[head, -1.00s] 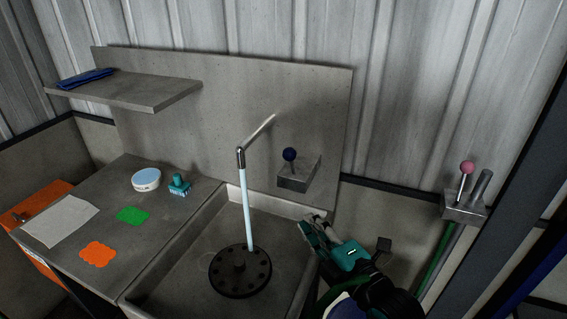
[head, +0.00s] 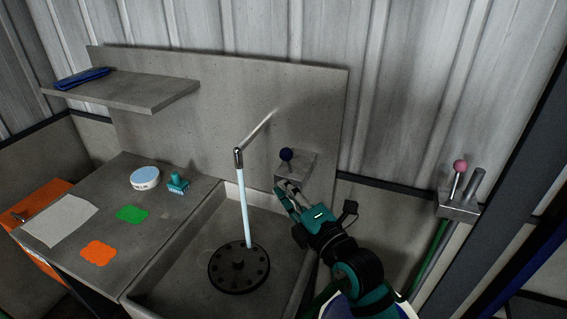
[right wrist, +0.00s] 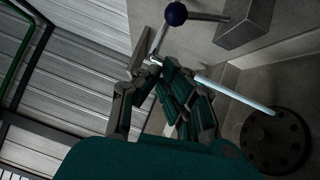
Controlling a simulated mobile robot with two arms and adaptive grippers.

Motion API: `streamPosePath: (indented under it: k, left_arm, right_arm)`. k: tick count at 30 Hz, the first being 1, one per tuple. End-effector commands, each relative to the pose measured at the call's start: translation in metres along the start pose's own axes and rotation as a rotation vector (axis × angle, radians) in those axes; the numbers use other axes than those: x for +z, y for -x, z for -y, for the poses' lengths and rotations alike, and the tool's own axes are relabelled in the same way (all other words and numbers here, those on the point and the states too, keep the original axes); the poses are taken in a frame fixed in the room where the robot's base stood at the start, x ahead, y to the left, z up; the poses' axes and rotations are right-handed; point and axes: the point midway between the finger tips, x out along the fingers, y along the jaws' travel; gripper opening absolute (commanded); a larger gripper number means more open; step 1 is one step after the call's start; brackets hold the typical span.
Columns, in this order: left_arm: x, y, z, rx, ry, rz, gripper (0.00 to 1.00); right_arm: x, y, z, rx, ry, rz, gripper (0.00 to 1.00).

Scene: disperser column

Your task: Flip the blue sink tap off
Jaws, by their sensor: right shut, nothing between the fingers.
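The sink tap is a lever with a dark blue ball knob (head: 287,154) on a grey block (head: 311,165) against the sink's back panel. The knob also shows at the top of the right wrist view (right wrist: 176,14), its metal rod running to the block. A pale blue water stream (head: 244,215) falls from the spout (head: 239,155) onto the round dark drain (head: 239,267). My right gripper (head: 286,190) is shut and empty, just below the knob and apart from it in the head view. My left gripper is in neither view.
The concrete sink (head: 180,275) lies below the tap. A counter to its left holds a round white container (head: 145,178), a teal brush-like item (head: 177,184), and green and orange pads. A pink-knobbed lever (head: 460,167) stands at right. A shelf (head: 125,93) hangs at upper left.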

Motion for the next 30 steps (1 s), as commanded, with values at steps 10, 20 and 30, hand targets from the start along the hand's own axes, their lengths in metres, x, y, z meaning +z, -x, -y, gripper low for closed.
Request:
streamPosePath:
  k: [10, 20, 30]
  left_arm:
    - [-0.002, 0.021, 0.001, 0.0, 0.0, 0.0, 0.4]
    - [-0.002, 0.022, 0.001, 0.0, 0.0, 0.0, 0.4]
    - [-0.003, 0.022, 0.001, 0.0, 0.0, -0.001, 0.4]
  right_arm:
    - [0.021, -0.052, -0.002, -0.002, 0.001, 0.0, 0.0]
    - [0.029, -0.06, 0.0, 0.0, 0.0, 0.0, 0.0]
    - [0.032, -0.064, 0.0, -0.009, -0.008, 0.0, 0.0]
